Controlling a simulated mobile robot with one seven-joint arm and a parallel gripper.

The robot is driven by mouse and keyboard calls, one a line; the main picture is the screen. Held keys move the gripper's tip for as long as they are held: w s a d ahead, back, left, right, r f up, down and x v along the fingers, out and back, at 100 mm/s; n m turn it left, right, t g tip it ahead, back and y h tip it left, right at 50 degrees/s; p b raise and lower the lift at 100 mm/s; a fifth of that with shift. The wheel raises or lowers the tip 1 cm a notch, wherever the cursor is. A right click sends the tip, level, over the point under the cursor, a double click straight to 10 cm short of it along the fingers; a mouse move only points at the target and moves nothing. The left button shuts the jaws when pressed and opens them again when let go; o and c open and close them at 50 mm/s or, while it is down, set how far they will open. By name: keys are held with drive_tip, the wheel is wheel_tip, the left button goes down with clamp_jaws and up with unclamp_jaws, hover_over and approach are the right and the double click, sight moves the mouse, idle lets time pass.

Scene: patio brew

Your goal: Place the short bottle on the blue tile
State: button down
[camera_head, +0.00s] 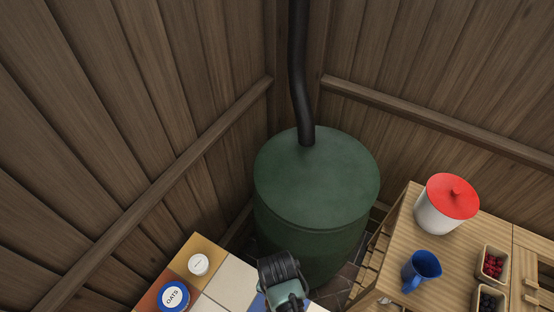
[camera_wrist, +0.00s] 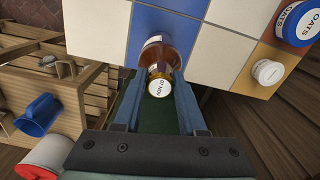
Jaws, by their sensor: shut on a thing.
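The short bottle (camera_wrist: 170,55) is amber with a white-topped cap (camera_wrist: 160,87). It is between the fingers of my gripper (camera_wrist: 156,93), which is shut on it. In the wrist view the blue tile (camera_wrist: 170,20) lies behind the bottle, and the bottle's far end overlaps the tile. I cannot tell whether the bottle's base touches it.
An oats jar (camera_head: 173,296) and a small white-lidded container (camera_head: 198,265) stand on the tiled top at the left. A wooden table (camera_head: 405,225) at the right holds a blue jug (camera_head: 421,269), a red-lidded pot (camera_head: 446,206) and berry boxes. A green barrel (camera_head: 316,185) stands behind.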

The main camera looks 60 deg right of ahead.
drive_tip(key=shift+f, duration=0.55)
drive_tip(key=shift+f, duration=0.15)
drive_tip(key=shift+c, duration=2.4)
unclamp_jaws()
